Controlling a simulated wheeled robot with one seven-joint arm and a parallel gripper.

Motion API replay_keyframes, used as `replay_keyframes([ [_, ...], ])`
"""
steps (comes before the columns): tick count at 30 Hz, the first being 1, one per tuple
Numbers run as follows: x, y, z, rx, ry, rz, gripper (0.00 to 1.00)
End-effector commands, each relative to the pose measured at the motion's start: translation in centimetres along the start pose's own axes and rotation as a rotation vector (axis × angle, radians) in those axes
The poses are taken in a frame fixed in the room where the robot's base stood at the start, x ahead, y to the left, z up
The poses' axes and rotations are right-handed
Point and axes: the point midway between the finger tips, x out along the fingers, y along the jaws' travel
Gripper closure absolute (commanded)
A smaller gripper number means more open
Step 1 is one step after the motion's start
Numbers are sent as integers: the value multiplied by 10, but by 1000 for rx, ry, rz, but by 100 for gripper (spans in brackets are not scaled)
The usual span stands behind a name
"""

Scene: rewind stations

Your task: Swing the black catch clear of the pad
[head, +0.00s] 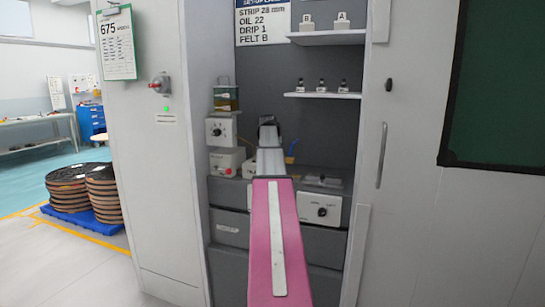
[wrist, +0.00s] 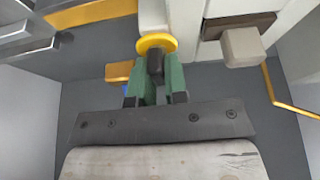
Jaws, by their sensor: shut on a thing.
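In the wrist view my gripper (wrist: 156,78) has its two green fingers closed on a small black piece (wrist: 155,62), which looks like the black catch. A yellow ring (wrist: 156,43) on a pale post sits directly beyond it. A beige block (wrist: 243,46) on a dark brown piece lies to the right, apart from the fingers. I cannot tell whether it is the pad. In the head view my pink and white arm reaches into the grey alcove, and the arm's end hides the catch.
White control boxes with knobs stand left (head: 220,131) and right (head: 320,208) of my arm. A yellow rod (wrist: 285,100) runs at the right in the wrist view. Shelves (head: 322,95) with small bottles hang above. Side walls close in the alcove.

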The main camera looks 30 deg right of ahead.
Motion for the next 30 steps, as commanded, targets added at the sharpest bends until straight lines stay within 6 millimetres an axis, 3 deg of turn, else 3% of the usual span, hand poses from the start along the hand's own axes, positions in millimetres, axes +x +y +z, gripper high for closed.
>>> replay_keyframes([
  [17,0,0,0,35,-2,14,100],
  [18,0,0,0,34,-2,14,83],
  [20,0,0,0,34,-1,14,63],
  [30,-2,0,0,33,-1,13,61],
])
